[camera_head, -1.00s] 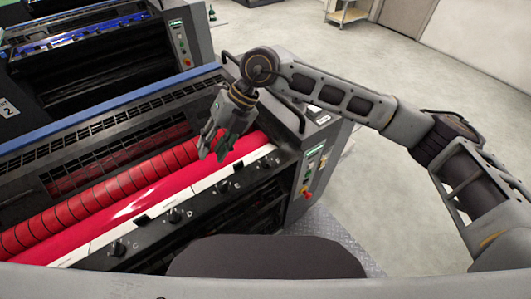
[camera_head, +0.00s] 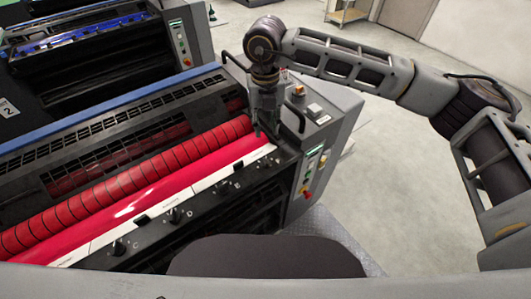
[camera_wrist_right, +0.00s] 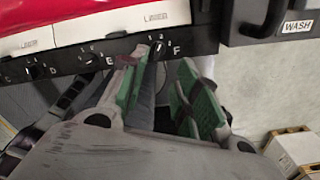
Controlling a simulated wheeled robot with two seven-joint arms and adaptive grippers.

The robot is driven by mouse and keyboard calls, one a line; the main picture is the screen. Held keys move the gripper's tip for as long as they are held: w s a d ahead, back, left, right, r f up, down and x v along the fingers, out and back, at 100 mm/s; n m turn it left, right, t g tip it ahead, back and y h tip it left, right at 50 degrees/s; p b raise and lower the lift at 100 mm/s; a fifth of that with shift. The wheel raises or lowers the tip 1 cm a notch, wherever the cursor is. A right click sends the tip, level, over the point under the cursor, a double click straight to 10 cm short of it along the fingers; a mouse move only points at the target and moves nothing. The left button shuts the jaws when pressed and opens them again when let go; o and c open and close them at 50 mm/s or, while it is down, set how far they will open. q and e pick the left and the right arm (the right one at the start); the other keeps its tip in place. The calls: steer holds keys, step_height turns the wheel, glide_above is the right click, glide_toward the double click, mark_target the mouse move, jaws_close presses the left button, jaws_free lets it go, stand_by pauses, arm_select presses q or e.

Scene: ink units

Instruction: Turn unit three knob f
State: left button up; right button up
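Knob F (camera_wrist_right: 158,47) is a small dark knob beside a white letter F on the black rail, at the top centre of the right wrist view. In the head view, a knob (camera_head: 263,162) sits at the right end of the knob row, just below my right gripper (camera_head: 266,131). My right gripper points downward there. In the wrist view its two green-padded fingers (camera_wrist_right: 162,75) are apart, with nothing held between them. Knob F lies beyond the fingertips, and no contact shows. My left gripper is not in view.
Knob E (camera_wrist_right: 88,62) is left of F on the same rail. Knobs C (camera_head: 118,247) and D (camera_head: 174,214) are farther left. The red roller (camera_head: 130,180) runs behind the rail. A control box (camera_head: 312,110) stands right of my gripper. Grey floor (camera_head: 400,190) is clear.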

mark_target(266, 156)
steer(key=shift+f, duration=0.1)
steer(key=shift+f+p, duration=1.7)
steer(key=shift+f, duration=5.15)
steer(key=shift+c, duration=0.5)
jaws_close()
